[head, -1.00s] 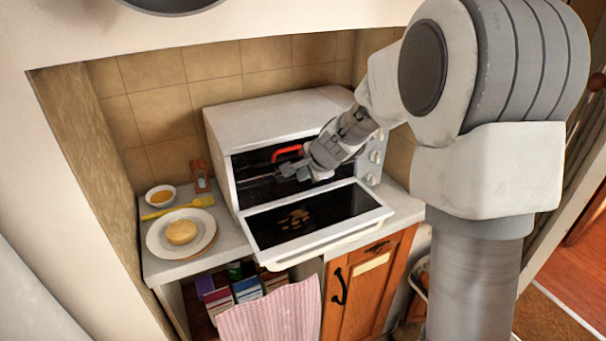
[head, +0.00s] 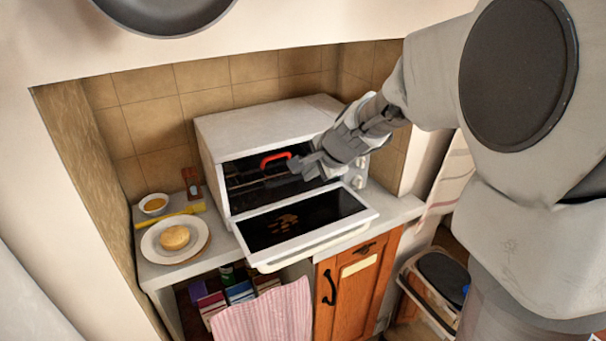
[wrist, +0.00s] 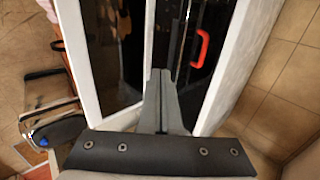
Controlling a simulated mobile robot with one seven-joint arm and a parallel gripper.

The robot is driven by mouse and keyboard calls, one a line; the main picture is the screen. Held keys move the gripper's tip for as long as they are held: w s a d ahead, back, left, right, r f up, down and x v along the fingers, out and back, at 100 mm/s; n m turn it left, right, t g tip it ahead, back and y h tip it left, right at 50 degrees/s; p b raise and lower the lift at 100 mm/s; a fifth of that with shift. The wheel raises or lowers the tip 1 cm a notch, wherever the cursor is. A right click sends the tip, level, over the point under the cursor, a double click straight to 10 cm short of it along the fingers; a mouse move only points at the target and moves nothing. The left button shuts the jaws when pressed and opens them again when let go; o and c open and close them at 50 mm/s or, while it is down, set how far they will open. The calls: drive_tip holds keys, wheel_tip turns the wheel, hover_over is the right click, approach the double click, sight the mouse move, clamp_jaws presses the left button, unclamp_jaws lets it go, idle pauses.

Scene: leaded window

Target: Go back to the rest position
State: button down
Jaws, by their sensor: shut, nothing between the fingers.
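My gripper (head: 306,166) is shut and empty, in front of the opening of the white toaster oven (head: 262,121). In the wrist view my gripper (wrist: 159,78) points at the oven, its fingers together. The oven door (head: 364,216) is folded down, with a dark glass pane and some brownish marks on it. A red handle (head: 276,159) shows inside the oven, apart from my fingers; it also shows in the wrist view (wrist: 200,48). What the red handle belongs to is mostly hidden in the dark.
A plate (head: 151,248) with a round yellow bun (head: 175,237), a small bowl (head: 154,203) and a yellow brush (head: 182,214) are left of the oven. A pink striped towel (head: 262,312) hangs below. A dark pan (head: 165,14) hangs above. A bin (head: 432,285) stands right.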

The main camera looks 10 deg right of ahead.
drive_tip(key=s+a+r+n+g, duration=0.1)
drive_tip(key=s+r+n, duration=0.25)
drive_tip(key=s, duration=0.35)
drive_tip(key=s+a+r+n, duration=0.1)
drive_tip(key=s+r+n, duration=0.1)
drive_tip(key=s+n, duration=0.35)
drive_tip(key=s+d+n+h, duration=0.1)
drive_tip(key=s+n, duration=0.1)
drive_tip(key=s, duration=0.6)
drive_tip(key=s+d+f+n+g+h, duration=0.1)
drive_tip(key=s+d+n, duration=0.1)
drive_tip(key=s, duration=0.5)
drive_tip(key=shift+s+d+f+n+h, duration=0.2)
drive_tip(key=shift+s+d+n+h, duration=0.15)
drive_tip(key=shift+n, duration=0.35)
drive_tip(key=c, duration=1.5)
unclamp_jaws()
drive_tip(key=shift+c, duration=0.2)
